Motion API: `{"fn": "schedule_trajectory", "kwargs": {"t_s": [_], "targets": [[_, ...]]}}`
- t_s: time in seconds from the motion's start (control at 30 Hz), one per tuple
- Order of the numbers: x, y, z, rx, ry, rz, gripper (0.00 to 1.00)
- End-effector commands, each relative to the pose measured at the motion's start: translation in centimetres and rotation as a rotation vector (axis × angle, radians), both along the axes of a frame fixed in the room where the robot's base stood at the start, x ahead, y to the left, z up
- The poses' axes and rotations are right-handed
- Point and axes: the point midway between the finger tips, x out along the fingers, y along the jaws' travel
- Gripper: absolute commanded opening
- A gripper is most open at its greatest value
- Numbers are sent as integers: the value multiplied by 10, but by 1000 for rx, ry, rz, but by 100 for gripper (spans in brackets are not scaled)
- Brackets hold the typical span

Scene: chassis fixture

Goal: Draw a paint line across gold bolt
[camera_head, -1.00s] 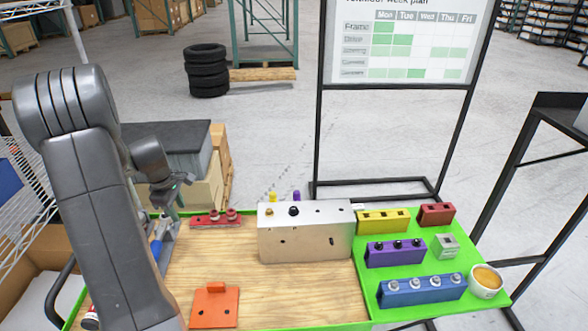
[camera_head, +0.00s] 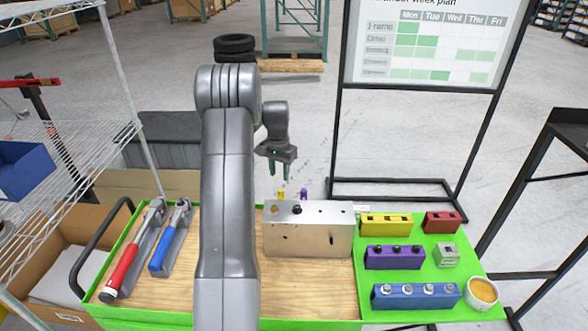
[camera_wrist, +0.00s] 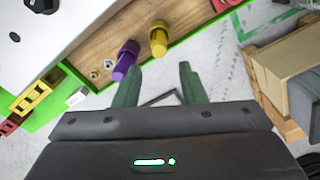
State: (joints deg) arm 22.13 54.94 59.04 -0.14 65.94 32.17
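The gold bolt (camera_head: 275,209) sits at the left of the top of the silver block (camera_head: 308,238), beside a black bolt (camera_head: 297,209). Behind the block stand a yellow marker (camera_head: 281,195) and a purple marker (camera_head: 303,193). My gripper (camera_head: 279,176) is open and empty, above and behind the block near the yellow marker. In the wrist view, my gripper's green fingers (camera_wrist: 158,75) are spread apart; the yellow marker (camera_wrist: 159,40) shows beyond the gap and the purple marker (camera_wrist: 125,60) by the left finger.
A torque wrench with a red handle (camera_head: 122,270) and one with a blue handle (camera_head: 167,251) lie at the left. A green mat (camera_head: 434,310) at the right bears yellow, red, purple and blue holders and a cup (camera_head: 482,293). My arm hides the table's middle left.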

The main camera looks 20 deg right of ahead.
Motion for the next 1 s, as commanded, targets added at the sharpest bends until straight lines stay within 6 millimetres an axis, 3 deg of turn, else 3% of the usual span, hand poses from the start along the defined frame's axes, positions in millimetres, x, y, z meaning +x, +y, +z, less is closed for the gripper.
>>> {"fn": "schedule_trajectory", "kwargs": {"t_s": [0.27,0.8,1.0], "targets": [[0,-1,-10,3,2,-29,37],[0,-1,-84,3,1,-27,37],[0,-1,-99,3,1,-27,37]]}}
